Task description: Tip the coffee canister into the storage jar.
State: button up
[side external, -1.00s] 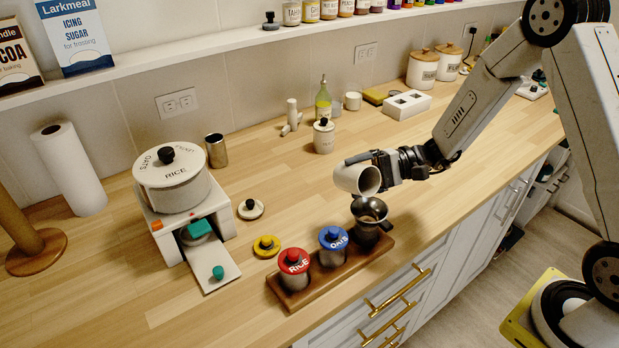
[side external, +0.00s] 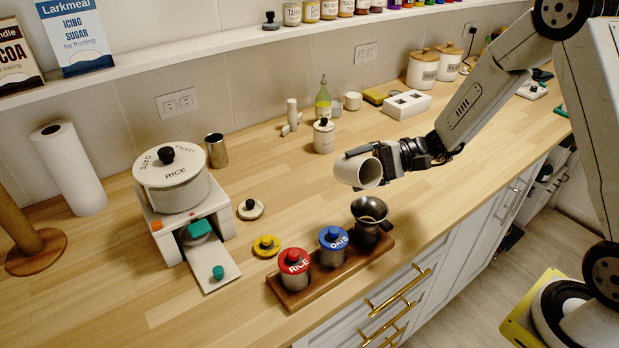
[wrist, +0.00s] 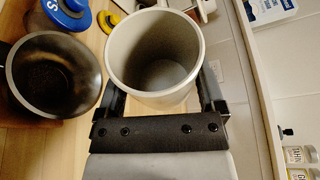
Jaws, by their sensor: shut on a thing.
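The coffee canister (side external: 350,171) is a plain off-white cylinder. My gripper (side external: 372,156) is shut on its sides and holds it tipped over, almost lying flat, above the counter. Its open mouth faces the front right in the side view. In the wrist view the canister (wrist: 180,85) looks empty inside, as far as its shaded bottom shows. The storage jar (side external: 365,236) stands upright at the right end of a wooden rack, with a dark flared funnel (side external: 370,209) on top. The canister's mouth is above and slightly behind the funnel, apart from it. Some brownish matter shows in the funnel.
The rack (side external: 297,297) also holds a red-lidded rice jar (side external: 294,262) and a blue-lidded oats jar (side external: 333,240). A yellow lid (side external: 266,246) and a cream lid (side external: 250,209) lie to the left. A lidded canister (side external: 324,137) stands behind.

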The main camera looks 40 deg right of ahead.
notch_tip(320, 180, up, 4)
jog(key=shift+f, duration=0.1)
jog(key=shift+w+m+g+h, duration=0.1)
jog(key=shift+m+g+h, duration=0.3)
jog(key=shift+m, duration=0.6)
jog(key=shift+m+g, duration=0.3)
jog(key=shift+m, duration=0.1)
jog(key=shift+f, duration=2.55)
jog(key=shift+m, duration=0.3)
jog(key=shift+s+m+g+h, duration=0.15)
jog(key=shift+m+g, duration=0.35)
jog(key=shift+m, duration=0.1)
jog(key=shift+s+m+g+h, duration=0.1)
jog(key=shift+m+g+h, duration=0.05)
jog(key=shift+m+g, duration=0.4)
jog(key=shift+s+f+m+g, duration=0.2)
jog(key=shift+s+m+g, duration=0.15)
jog(key=shift+m+g, duration=0.45)
jog(key=shift+s+f+m+g, duration=0.2)
jog(key=shift+s+m+g, duration=0.15)
jog(key=shift+m, duration=0.7)
